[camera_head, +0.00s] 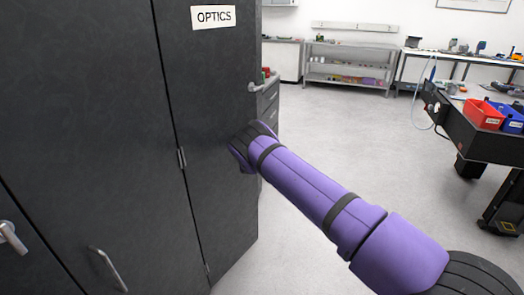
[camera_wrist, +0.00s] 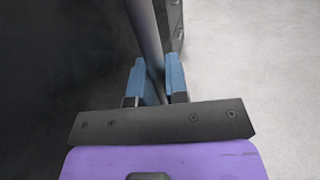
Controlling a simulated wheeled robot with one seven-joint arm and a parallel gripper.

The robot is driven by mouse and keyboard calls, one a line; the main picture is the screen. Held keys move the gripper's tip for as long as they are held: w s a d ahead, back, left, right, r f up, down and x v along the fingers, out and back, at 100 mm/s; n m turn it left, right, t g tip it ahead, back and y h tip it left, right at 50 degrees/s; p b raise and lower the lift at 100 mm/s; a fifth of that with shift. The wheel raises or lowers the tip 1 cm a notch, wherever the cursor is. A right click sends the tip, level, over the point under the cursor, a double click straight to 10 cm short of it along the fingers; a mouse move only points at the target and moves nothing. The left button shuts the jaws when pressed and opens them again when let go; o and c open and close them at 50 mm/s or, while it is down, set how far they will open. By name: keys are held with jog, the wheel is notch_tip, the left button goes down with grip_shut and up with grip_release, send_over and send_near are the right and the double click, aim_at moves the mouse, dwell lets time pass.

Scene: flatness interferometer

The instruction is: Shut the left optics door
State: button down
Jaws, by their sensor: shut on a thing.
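The left optics door (camera_head: 210,100) is a dark panel with a white OPTICS label (camera_head: 213,16), hinged along its left seam. It stands open, its free edge at the right. A grey lever handle (camera_head: 255,87) sticks out near that edge. In the head view my purple arm ends against the door's free edge, and the fingers are hidden there. In the wrist view my gripper (camera_wrist: 156,82) has its blue fingers on both sides of a long grey upright strip (camera_wrist: 143,30), which looks like the door's edge. The dark door face lies to the left of it.
Dark panels with a bar handle (camera_head: 108,270) stand left of the door. A drawer unit (camera_head: 269,98) is behind the door's edge. A dark bench with red (camera_head: 482,114) and blue bins stands at the right. The pale floor (camera_head: 335,130) between is clear.

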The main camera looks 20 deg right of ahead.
jog(key=w+a+n+t+y, duration=0.1)
jog(key=w+a+n+y, duration=0.2)
jog(key=w+a+y, duration=0.2)
jog(key=w+a, duration=0.3)
jog(key=w, duration=0.1)
jog(key=shift+f+n+y, duration=0.15)
jog(key=shift+n+y, duration=0.25)
jog(key=shift+a, duration=0.2)
jog(key=c, duration=1.1)
grip_release()
jog(key=shift+c, duration=0.2)
jog(key=shift+w, duration=0.1)
jog(key=shift+d+r, duration=0.1)
jog(key=shift+r, duration=0.1)
